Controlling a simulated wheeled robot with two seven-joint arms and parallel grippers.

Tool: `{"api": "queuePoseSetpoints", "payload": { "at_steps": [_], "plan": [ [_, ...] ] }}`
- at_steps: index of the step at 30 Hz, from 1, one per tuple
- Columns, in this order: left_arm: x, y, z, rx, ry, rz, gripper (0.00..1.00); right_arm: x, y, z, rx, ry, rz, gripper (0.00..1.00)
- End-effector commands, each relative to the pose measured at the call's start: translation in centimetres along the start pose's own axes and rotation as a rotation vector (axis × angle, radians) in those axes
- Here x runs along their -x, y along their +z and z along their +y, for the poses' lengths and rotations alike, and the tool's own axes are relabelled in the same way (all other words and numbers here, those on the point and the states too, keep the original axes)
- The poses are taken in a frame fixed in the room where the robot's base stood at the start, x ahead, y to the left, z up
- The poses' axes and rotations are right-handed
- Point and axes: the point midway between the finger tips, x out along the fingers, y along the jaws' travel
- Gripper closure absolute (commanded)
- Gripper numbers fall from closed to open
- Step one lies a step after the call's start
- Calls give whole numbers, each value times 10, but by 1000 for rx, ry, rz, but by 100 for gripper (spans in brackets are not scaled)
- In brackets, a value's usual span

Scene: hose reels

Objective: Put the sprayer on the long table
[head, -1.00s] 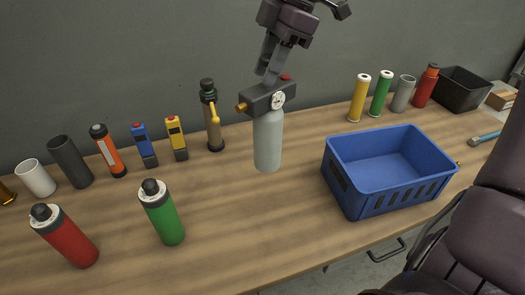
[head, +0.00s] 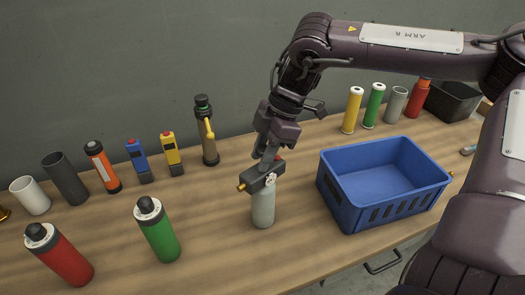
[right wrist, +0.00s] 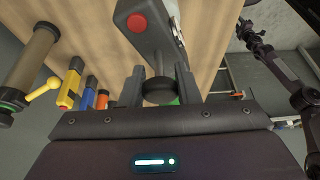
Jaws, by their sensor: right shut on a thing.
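The sprayer (head: 263,208) has a pale grey bottle and a dark head with a round gauge, a brass nozzle and a red button. My right gripper (head: 268,160) is shut on the top of its head from above. The sprayer is nearly upright, at or just above the long table (head: 215,235); I cannot tell whether its base touches. In the right wrist view, the dark head with the red button (right wrist: 140,28) shows at the fingers, and the bottle is mostly hidden. A dark arm at the right there seems to be my left one; its jaws are too small to read.
A blue crate (head: 335,192) stands right of the sprayer. A green bottle (head: 158,232) and a red bottle (head: 62,258) stand to the left. A brown cylinder with a yellow lever (head: 208,140) stands behind. Bare wood surrounds the sprayer.

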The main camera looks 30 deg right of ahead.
Motion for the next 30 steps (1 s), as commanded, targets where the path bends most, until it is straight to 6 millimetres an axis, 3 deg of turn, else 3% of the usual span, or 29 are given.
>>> {"api": "queuePoseSetpoints", "payload": {
  "at_steps": [10, 11, 15, 24, 30],
  "plan": [
    [-4, 1, 0, 1, -1, -1, 64, -4, 1, 1, 2, 2, 2, 100],
    [-3, 1, 0, 1, -1, -1, 64, -3, 1, 0, 1, 1, 1, 67],
    [-3, 1, 0, 1, -1, -2, 64, -2, 1, 0, 1, 1, 1, 49],
    [-1, 1, -1, 1, -1, -2, 64, -1, 0, 0, 1, 0, 1, 49],
    [-4, 2, 0, 1, -1, -2, 64, 22, -1, 2, 2, 6, 1, 49]
  ]
}}
